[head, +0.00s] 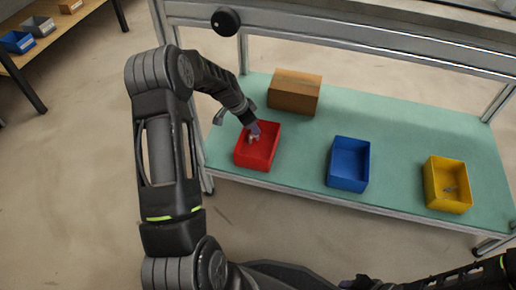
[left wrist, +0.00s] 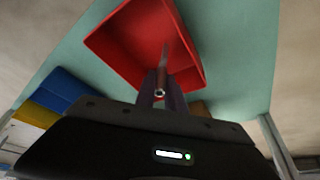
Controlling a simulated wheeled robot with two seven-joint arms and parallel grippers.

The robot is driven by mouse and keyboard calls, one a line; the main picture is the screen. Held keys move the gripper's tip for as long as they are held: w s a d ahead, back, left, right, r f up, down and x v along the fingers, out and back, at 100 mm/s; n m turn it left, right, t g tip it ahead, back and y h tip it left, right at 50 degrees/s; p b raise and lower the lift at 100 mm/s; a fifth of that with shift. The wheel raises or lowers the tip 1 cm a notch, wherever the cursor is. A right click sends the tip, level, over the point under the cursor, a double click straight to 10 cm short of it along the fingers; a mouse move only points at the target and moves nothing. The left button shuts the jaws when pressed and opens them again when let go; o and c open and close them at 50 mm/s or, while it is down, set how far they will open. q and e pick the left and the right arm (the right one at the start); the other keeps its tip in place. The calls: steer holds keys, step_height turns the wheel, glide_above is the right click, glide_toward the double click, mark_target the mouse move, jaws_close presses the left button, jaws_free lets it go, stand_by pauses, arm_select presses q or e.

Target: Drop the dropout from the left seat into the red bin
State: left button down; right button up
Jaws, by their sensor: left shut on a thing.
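The red bin (head: 268,158) stands at the left end of the green lower shelf. My left gripper (head: 254,133) is over the red bin, pointing down towards its inside. It is shut on a small grey metal part, the dropout (head: 252,139). In the left wrist view the dropout (left wrist: 161,83) sticks out between the fingers (left wrist: 161,100) with the red bin (left wrist: 125,45) behind it. I cannot tell its exact height above the bin floor. My right gripper (head: 360,283) shows only partly at the bottom edge. The left seat is not in view.
A cardboard box (head: 295,92) sits behind the red bin. The bench rail (head: 350,48) runs above the shelf.

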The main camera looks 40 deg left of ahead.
arm_select(q)
steer(key=c, duration=1.3)
jaws_free()
steer(key=shift+c, duration=0.2)
steer(key=shift+r, duration=0.1)
steer(key=p+v, duration=0.2)
steer(key=v, duration=0.5)
steer(key=shift+s+r+p, duration=0.15)
steer(key=shift+r+p, duration=0.1)
steer(key=shift+p, duration=0.1)
steer(key=shift+s, duration=0.1)
